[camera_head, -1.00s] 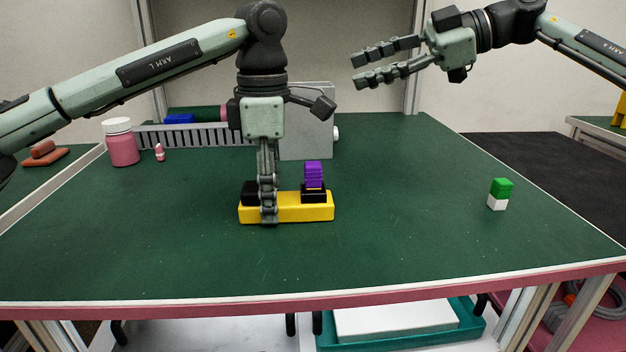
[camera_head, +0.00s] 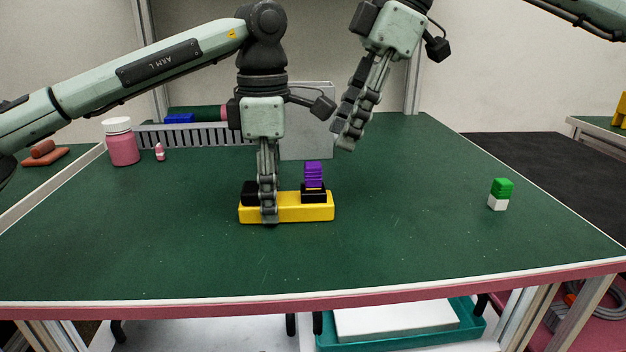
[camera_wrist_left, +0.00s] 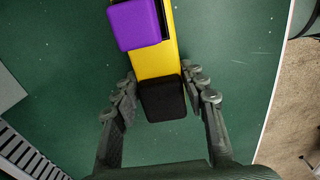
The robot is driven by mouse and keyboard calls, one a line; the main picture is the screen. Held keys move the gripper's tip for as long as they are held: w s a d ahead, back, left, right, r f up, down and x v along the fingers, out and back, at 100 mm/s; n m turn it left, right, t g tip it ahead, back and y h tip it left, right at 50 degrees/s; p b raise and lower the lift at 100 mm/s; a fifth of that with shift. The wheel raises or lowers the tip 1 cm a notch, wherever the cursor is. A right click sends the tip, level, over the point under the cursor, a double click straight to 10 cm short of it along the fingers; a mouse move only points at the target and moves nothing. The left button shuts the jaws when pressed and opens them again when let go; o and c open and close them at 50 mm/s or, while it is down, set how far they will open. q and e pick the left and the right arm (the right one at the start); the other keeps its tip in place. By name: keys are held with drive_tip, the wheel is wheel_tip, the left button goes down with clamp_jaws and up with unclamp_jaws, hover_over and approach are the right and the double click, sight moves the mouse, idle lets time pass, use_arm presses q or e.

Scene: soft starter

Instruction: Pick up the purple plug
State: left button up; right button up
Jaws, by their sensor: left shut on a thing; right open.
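The purple plug (camera_head: 314,174) stands upright in a black socket at the right end of the yellow block (camera_head: 300,212). In the left wrist view the purple plug (camera_wrist_left: 134,24) shows at the top, over the yellow block (camera_wrist_left: 156,60). My left gripper (camera_head: 268,212) is shut on the yellow block at its left part, beside a black block (camera_head: 249,193). In the left wrist view its fingers (camera_wrist_left: 162,88) stand on both sides of the yellow block near the black block (camera_wrist_left: 162,100). My right gripper (camera_head: 346,135) is open and empty, above and right of the purple plug, pointing down and leftward.
A green-and-white block (camera_head: 500,194) stands at the right of the green table (camera_head: 400,240). A pink bottle (camera_head: 122,143), a small pink bottle (camera_head: 160,152), a grey slotted strip (camera_head: 190,135) and a grey panel (camera_head: 308,130) are at the back. The front of the table is clear.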

sight(321, 170)
drive_tip(key=x, duration=0.7)
drive_tip(key=shift+w+a, duration=0.1)
drive_tip(key=shift+a, duration=0.25)
drive_tip(key=shift+c, duration=0.4)
clamp_jaws()
